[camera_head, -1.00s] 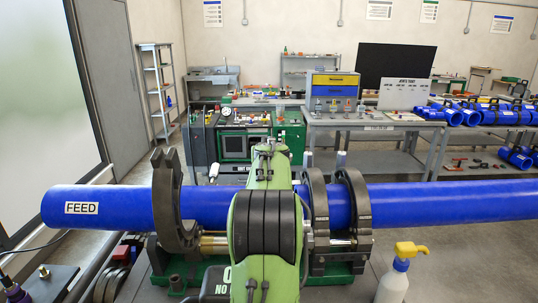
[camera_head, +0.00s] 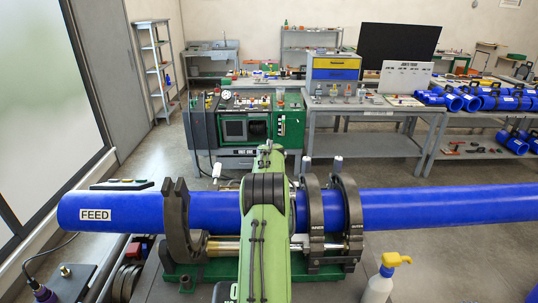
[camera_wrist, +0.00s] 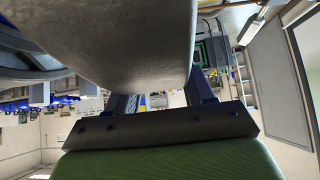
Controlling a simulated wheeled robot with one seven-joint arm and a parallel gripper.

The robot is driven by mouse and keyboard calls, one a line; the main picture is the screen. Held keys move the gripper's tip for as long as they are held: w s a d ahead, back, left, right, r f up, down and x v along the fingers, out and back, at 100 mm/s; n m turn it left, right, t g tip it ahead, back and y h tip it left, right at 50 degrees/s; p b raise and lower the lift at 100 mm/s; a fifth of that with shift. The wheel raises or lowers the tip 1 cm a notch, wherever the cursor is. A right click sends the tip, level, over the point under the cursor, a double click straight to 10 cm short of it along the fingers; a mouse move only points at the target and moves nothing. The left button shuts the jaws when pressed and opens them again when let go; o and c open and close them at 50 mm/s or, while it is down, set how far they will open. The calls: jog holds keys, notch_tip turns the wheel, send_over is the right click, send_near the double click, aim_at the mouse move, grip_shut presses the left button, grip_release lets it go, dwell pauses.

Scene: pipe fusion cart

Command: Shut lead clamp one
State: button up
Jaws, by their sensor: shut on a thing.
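A blue pipe marked FEED (camera_head: 120,212) lies across the green fusion cart (camera_head: 205,270) in the head view. A dark clamp (camera_head: 178,225) with a forked, open-looking top stands around it at left. Two more dark ring clamps (camera_head: 312,235) (camera_head: 349,225) stand at right. I cannot tell which is lead clamp one. My green arm covers the middle of the cart and hides my gripper in the head view. In the wrist view my gripper (camera_wrist: 160,105) is shut on a smooth grey curved part (camera_wrist: 120,45), which fills the top and hides the fingertips.
A spray bottle with a yellow head (camera_head: 385,277) stands at front right. Behind the cart are a green control unit (camera_head: 245,125) and a workbench (camera_head: 375,112). More blue pipes (camera_head: 490,103) lie on a table at right. Bare floor lies between cart and benches.

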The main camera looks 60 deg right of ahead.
jog(key=shift+w+d+f+g+y+p, duration=0.15)
jog(key=shift+d+f+y+p, duration=0.1)
jog(key=shift+f+p, duration=0.25)
jog(key=shift+w+d+f+g+y+p, duration=0.15)
jog(key=shift+d+f+p, duration=0.15)
jog(key=shift+p, duration=0.25)
jog(key=o, duration=0.8)
jog(key=shift+c, duration=0.2)
jog(key=b+v, duration=0.4)
jog(key=v, duration=1.2)
jog(key=shift+s+f, duration=0.1)
jog(key=shift+f, duration=0.15)
